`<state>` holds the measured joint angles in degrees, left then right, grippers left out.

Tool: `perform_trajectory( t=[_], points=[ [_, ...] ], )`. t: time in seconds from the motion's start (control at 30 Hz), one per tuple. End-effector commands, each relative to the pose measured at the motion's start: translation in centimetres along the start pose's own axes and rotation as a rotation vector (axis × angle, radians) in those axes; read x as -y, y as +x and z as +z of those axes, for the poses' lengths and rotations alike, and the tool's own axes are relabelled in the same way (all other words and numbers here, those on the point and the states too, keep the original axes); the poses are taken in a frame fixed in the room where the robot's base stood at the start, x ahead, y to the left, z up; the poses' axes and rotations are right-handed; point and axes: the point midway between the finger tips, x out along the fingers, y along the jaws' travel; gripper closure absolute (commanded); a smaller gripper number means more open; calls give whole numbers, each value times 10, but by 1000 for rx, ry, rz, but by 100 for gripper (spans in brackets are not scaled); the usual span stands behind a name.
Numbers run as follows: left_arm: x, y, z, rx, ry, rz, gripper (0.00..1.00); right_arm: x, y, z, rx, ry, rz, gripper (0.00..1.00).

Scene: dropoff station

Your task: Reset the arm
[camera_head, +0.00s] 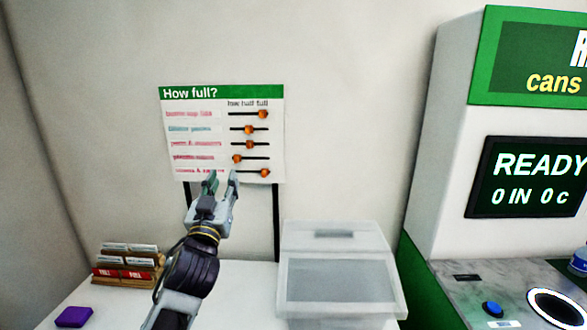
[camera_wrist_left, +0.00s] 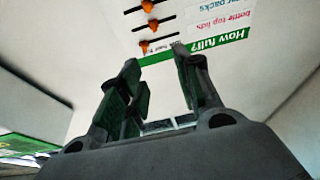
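My left gripper (camera_head: 220,183) is raised in front of the lower part of the "How full?" board (camera_head: 205,150), near its bottom edge. Its two fingers are spread apart with nothing between them. In the left wrist view the gripper (camera_wrist_left: 155,75) also shows open and empty, with the board (camera_wrist_left: 215,48) beyond its fingertips, seen upside down. I cannot tell whether the fingers touch the board. The board's lowest label is partly hidden by the gripper. Several orange slider knobs (camera_head: 263,114) sit on its tracks. My right gripper is not in view.
A clear lidded bin (camera_head: 338,280) stands on the white counter right of my left arm. A card rack (camera_head: 128,266) and a purple block (camera_head: 74,316) are at the left. A can machine (camera_head: 440,120) with a READY screen (camera_head: 530,178) and blue button (camera_head: 492,309) stands right.

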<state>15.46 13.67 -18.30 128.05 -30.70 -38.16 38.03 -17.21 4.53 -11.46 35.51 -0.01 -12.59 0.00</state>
Motion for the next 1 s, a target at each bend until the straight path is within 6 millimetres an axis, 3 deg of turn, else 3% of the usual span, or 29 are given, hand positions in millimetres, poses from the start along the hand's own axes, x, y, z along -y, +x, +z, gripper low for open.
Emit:
perform_trajectory(
  t=[0.27, 0.47, 0.77, 1.0],
  points=[
    [9, -13, 32, 96, 4, -26, 66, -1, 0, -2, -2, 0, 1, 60],
    [18, -30, 69, 210, 10, -53, 66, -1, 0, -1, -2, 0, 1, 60],
    [36, -87, 154, 495, 33, -91, 66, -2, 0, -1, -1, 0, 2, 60],
    [46, -147, 213, 734, 56, -92, 66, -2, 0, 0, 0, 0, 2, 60]
  ],
)
